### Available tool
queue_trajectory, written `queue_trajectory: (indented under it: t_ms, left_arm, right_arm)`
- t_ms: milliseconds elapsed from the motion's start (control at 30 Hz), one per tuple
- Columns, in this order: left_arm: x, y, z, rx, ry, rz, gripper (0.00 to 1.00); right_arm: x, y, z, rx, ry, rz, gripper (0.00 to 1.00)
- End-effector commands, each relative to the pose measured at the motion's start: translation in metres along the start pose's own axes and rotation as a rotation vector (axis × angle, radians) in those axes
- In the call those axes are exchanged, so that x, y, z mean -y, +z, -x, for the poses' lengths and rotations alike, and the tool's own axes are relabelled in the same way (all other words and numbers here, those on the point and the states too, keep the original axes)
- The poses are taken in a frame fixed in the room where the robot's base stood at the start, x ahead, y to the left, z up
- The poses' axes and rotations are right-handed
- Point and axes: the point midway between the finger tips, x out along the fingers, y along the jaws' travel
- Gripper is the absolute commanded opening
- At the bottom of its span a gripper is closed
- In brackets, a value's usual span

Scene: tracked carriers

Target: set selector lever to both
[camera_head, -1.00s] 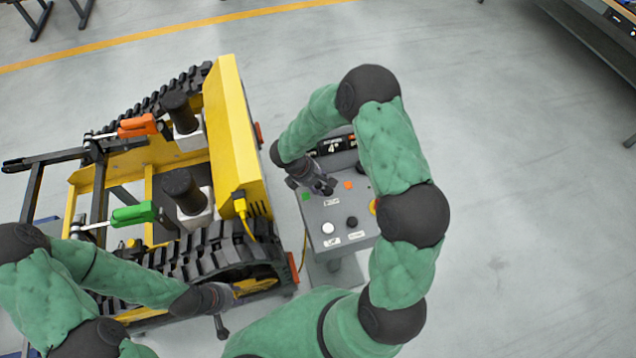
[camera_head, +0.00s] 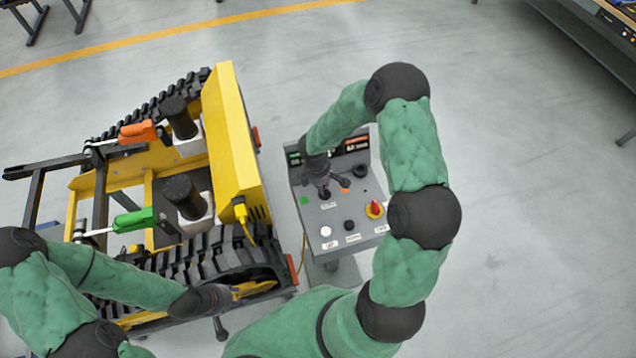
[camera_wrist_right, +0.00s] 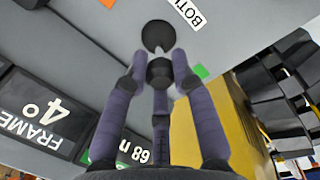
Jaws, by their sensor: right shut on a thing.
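The grey control box (camera_head: 345,222) stands to the right of the yellow tracked carrier. My right gripper (camera_head: 323,190) is over its left part, fingers down, and is closed around the selector lever. In the right wrist view, the lever's black knob (camera_wrist_right: 159,73) sits between the fingertips of my right gripper (camera_wrist_right: 160,80), above a round black base (camera_wrist_right: 157,36). Which mark the lever points at is unclear. My left gripper (camera_head: 228,297) is beside the near track; its fingers are too unclear to read.
The floor right of my right arm is clear.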

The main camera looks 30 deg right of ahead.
Motion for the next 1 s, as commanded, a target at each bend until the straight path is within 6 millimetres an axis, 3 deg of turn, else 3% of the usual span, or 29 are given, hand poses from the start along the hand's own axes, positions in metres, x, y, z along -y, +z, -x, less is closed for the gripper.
queue_trajectory:
  t_ms: [500,1000]
  left_arm:
    - [-0.020,0.002,0.056,0.000,0.000,0.000,0.40]
    - [-0.025,0.003,0.070,0.000,0.000,0.000,0.40]
  right_arm:
    - [0.000,0.015,0.001,-0.179,-0.058,-0.008,0.00]
    - [0.000,0.017,-0.003,-0.228,-0.071,-0.006,0.00]
